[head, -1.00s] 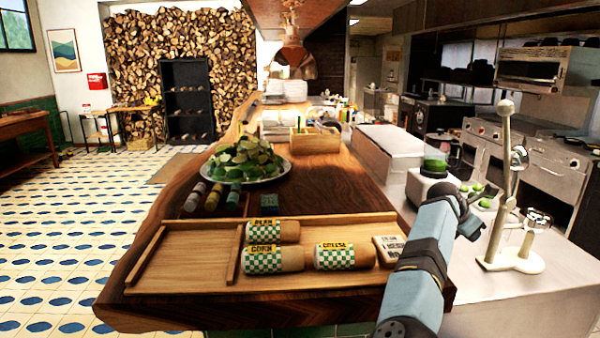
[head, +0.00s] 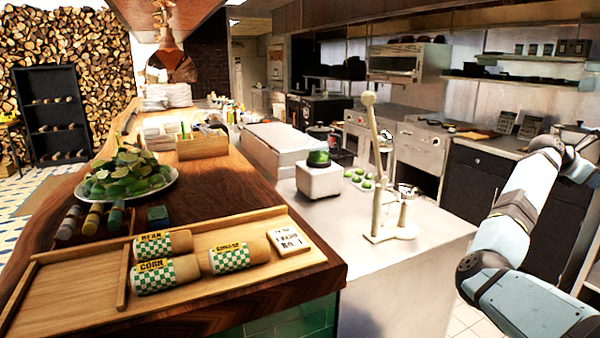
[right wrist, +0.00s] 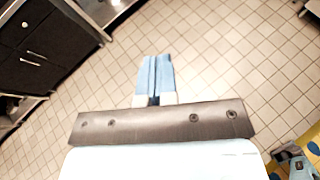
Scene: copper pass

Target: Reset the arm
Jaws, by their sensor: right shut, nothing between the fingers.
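My right arm (head: 515,220) comes in at the right of the head view, bent at the elbow and raised beside the steel counter. Its gripper lies beyond the head view or is hidden there. In the right wrist view my right gripper (right wrist: 157,75) is shut and empty, its two blue fingers together above the tiled floor. My left arm and gripper show in neither view.
The wooden counter holds a tray (head: 60,290) with several labelled rolls and a plate of limes (head: 128,178). The steel counter (head: 335,215) carries a juicer (head: 319,178) and a lever press (head: 385,225). Dark cabinets (right wrist: 35,60) border free tiled floor (right wrist: 230,65).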

